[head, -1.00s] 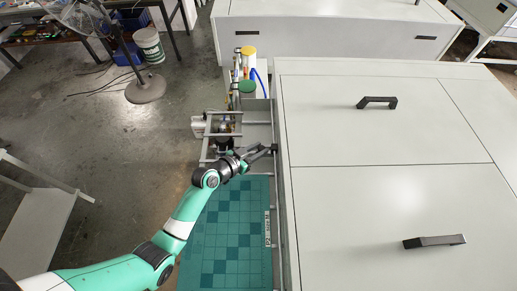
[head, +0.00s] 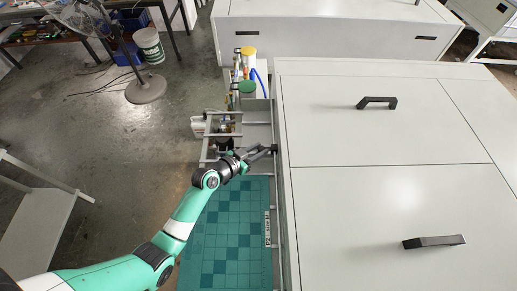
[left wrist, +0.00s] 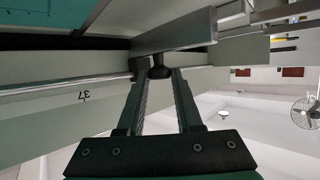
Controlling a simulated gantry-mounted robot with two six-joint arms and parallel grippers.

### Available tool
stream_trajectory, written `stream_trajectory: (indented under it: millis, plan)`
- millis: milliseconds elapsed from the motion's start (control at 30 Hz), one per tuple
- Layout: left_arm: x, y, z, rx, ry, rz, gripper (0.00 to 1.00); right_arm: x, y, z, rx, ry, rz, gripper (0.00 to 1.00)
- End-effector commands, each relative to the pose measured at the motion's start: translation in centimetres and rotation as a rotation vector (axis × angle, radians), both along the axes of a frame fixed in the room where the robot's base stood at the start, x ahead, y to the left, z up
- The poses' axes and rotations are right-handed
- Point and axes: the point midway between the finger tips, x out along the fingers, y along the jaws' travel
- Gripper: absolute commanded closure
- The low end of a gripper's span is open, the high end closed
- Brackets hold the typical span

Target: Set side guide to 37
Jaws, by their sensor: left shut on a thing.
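The side guide shows as a long grey metal bar (left wrist: 176,30) across the top of the left wrist view. A dark knob (left wrist: 158,70) sits below it, by a thin metal rail (left wrist: 60,86). My left gripper (left wrist: 160,76) is shut on the knob, one finger on each side. A dark mark (left wrist: 83,97) on the pale strip left of the fingers looks like an upside-down 37. In the head view, my left gripper (head: 270,150) is at the rail beside the white cabinet, and the knob is too small to make out. My right gripper is not in view.
The white cabinet (head: 380,130) with black handles borders the rail on the right. A green checked mat (head: 225,235) lies on the near side. Bottles with green and yellow caps (head: 247,87) stand behind the metal frame (head: 208,140).

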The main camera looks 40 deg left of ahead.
Motion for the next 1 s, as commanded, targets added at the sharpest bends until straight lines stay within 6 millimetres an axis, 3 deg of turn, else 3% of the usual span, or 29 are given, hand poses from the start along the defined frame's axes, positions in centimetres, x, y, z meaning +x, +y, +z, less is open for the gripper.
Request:
stream_trajectory:
  millis: [300,667,700,867,1000]
  plan:
    - [-4.0,-4.3,0.4,-0.003,0.004,-0.003,1.00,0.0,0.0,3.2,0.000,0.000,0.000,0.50]
    - [-4.7,-4.9,0.1,0.000,-0.002,-0.001,1.00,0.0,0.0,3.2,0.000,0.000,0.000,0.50]
    - [-4.7,-4.9,0.1,0.000,-0.002,-0.001,0.64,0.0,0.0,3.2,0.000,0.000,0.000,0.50]
    - [-4.7,-4.9,0.1,0.000,-0.001,-0.001,0.37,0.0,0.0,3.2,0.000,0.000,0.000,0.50]
    - [-4.7,-4.9,0.0,0.000,-0.001,-0.001,0.37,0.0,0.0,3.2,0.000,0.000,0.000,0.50]
